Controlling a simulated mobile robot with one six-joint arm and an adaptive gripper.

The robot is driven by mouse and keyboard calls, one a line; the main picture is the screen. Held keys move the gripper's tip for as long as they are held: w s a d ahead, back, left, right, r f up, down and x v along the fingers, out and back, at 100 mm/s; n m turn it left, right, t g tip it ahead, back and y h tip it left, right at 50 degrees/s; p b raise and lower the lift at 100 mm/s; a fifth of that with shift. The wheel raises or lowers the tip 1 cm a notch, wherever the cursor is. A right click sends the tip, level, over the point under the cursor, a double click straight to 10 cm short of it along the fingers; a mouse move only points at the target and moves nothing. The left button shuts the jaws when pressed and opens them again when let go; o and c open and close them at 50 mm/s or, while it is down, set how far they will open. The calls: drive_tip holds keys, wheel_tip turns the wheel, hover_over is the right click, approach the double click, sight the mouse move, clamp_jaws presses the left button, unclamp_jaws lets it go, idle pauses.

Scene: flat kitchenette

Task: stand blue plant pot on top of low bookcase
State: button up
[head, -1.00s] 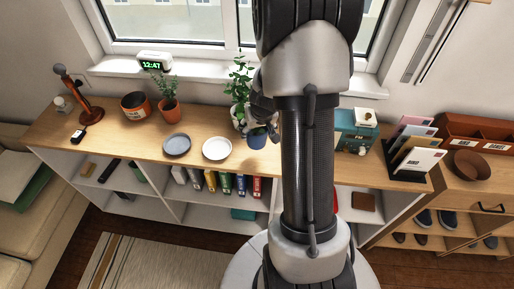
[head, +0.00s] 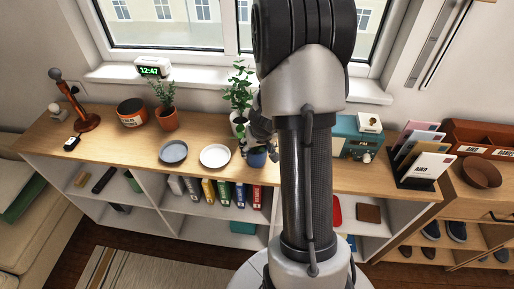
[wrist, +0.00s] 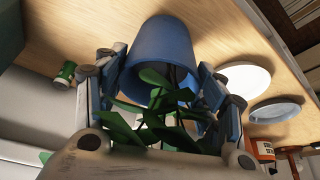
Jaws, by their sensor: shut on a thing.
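The blue plant pot (head: 257,158) is at the wooden top of the low bookcase (head: 100,136), right of the white plate. My gripper (head: 258,136) is just above it, partly hidden by my arm. In the wrist view the blue pot (wrist: 163,48) sits between the two fingers of my gripper (wrist: 162,82), which are shut on it. Green leaves from the pot spread toward the wrist camera. The pot's base is against the wood in the picture, but I cannot tell whether it touches the top.
A white plate (head: 215,156) and a grey-blue plate (head: 173,152) lie to the left. A white pot with a tall plant (head: 239,121) stands close behind. A teal box (head: 357,143) and a letter rack (head: 424,168) stand right of my arm. Bare wood lies between the plates and front edge.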

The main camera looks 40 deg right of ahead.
drive_tip(key=o, duration=1.3)
drive_tip(key=shift+f, duration=0.1)
drive_tip(key=shift+o, duration=0.2)
drive_tip(key=p+v, duration=0.6)
drive_tip(key=v, duration=0.5)
drive_tip(key=s+a+r+n+t+y, duration=0.1)
drive_tip(key=s+a+r+n+y, duration=0.15)
drive_tip(key=a+r, duration=1.25)
drive_tip(key=s+a+r+n, duration=0.3)
drive_tip(key=s+a+r, duration=0.2)
drive_tip(key=s+a, duration=0.4)
drive_tip(key=s, duration=0.4)
drive_tip(key=shift+s+a+r+p, duration=0.2)
drive_tip(key=shift+a+p, duration=0.15)
drive_tip(key=shift+a, duration=0.05)
drive_tip(key=shift+h, duration=0.25)
